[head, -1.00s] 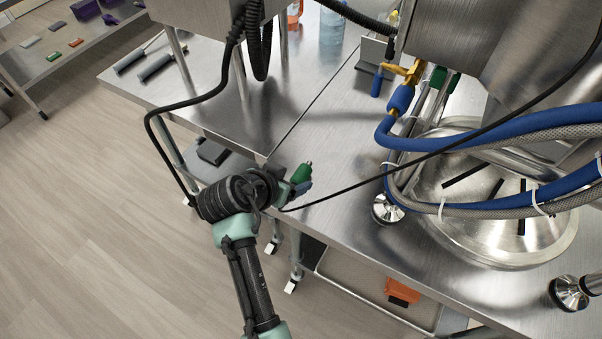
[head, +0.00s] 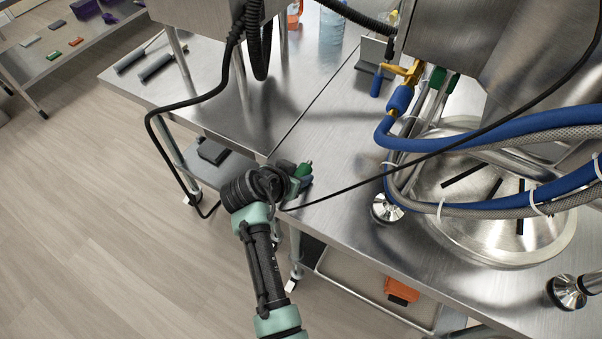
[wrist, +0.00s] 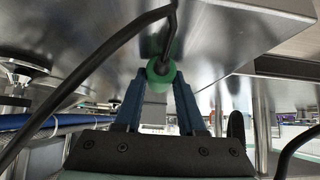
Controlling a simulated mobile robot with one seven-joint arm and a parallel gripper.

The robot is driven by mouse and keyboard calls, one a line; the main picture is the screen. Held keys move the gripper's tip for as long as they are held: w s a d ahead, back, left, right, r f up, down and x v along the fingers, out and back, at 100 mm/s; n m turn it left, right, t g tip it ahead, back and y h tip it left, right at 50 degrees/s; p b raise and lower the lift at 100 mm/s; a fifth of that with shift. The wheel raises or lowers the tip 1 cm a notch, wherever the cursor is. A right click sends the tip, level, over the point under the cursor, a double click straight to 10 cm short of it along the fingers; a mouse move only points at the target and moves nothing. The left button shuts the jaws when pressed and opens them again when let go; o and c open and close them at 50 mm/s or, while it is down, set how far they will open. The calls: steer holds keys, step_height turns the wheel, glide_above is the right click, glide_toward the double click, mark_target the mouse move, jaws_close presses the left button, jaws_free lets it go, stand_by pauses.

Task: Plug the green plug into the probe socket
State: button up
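The green plug (head: 304,170) is at my gripper (head: 299,184), above the steel table's near-left edge in the head view. In the wrist view the green plug (wrist: 161,72) sits between the tips of my gripper's two blue fingers (wrist: 160,82), which appear closed on its sides. A black cable (wrist: 170,35) runs from the plug. I cannot identify the probe socket in either view. Two green-topped metal fittings (head: 437,79) stand beside the blue hose at the machine, well to the right of my gripper.
The steel table (head: 330,235) is mostly bare around my gripper. A thin black cable (head: 400,160) crosses above it. Blue and braided hoses (head: 480,137) and a round steel base (head: 500,235) fill the right. An orange item (head: 401,291) lies on the lower shelf.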

mark_target(298, 175)
jaws_close()
stand_by(0.5)
step_height(298, 175, up, 10)
steer(key=shift+r, duration=0.1)
stand_by(0.4)
steer(key=shift+o, duration=0.5)
jaws_free()
jaws_close()
stand_by(0.4)
